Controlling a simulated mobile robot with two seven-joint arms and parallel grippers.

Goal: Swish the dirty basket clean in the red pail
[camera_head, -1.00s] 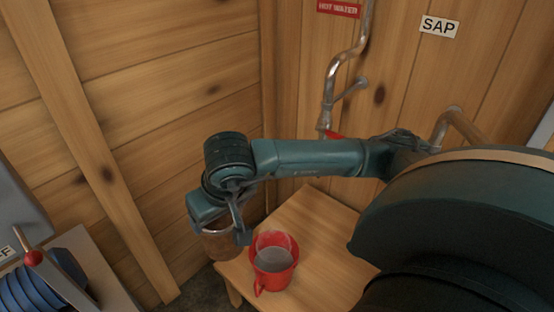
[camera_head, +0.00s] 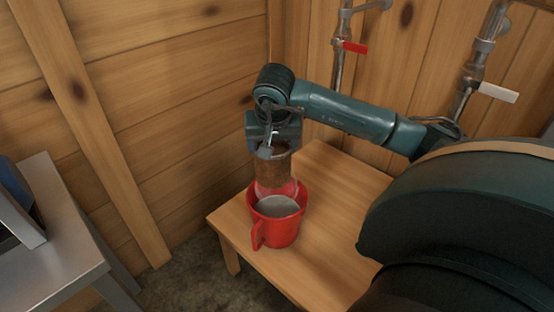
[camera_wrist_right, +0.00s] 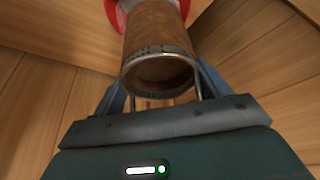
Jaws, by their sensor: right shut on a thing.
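The dirty basket (camera_head: 272,166) is a brown, stained cylinder with a metal rim. My right gripper (camera_head: 266,143) is shut on it and holds it upright over the back part of the red pail (camera_head: 277,232). In the right wrist view the basket (camera_wrist_right: 158,50) sits between the fingers of my gripper (camera_wrist_right: 160,100), with its rim toward the camera. The pail also shows there behind the basket's far end (camera_wrist_right: 112,14). The pail holds greyish liquid (camera_head: 278,206) and stands on a wooden table. I cannot tell whether the basket's lower end touches the liquid. My left gripper is not in view.
The wooden table (camera_head: 335,180) has bare room behind and right of the pail. Pipes with a red lever (camera_head: 355,47) and a white lever (camera_head: 498,92) run up the wall behind. A grey metal bench (camera_head: 50,260) stands at the left, with floor between.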

